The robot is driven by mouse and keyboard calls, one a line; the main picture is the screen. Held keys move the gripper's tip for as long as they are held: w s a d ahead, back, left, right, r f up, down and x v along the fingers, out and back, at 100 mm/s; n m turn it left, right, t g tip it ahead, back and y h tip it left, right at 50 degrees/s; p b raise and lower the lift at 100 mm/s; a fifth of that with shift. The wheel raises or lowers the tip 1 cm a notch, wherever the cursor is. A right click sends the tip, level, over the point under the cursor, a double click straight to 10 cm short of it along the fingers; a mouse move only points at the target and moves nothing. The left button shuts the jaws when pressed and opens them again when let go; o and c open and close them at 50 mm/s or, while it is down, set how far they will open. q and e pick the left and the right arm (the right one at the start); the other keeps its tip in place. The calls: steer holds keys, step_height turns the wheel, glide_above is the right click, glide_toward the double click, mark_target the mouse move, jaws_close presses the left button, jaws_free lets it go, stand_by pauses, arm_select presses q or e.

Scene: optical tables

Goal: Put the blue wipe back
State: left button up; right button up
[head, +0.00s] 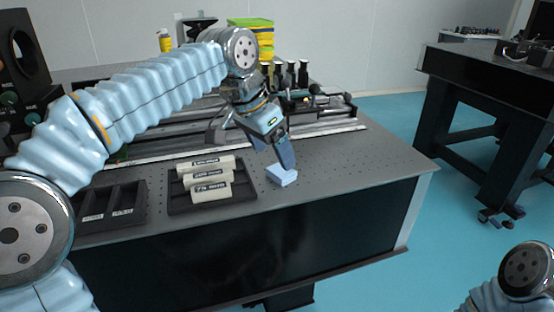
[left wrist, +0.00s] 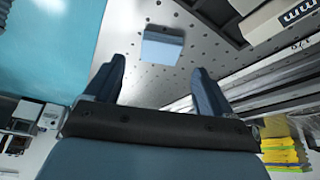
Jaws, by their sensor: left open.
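My left gripper (head: 285,155) is open and empty, just above and behind the wipe in the head view. Its two fingers (left wrist: 158,80) show apart in the left wrist view, with the wipe beyond them. I cannot tell whether a finger touches the wipe. My right gripper is out of view.
Rails (head: 340,124) run behind, with several dark posts and a yellow-green stack (head: 250,36) at the back. The table right of the wipe is clear.

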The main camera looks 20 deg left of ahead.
arm_select(q)
steer(key=p+v, duration=0.1)
steer(key=v, duration=0.6)
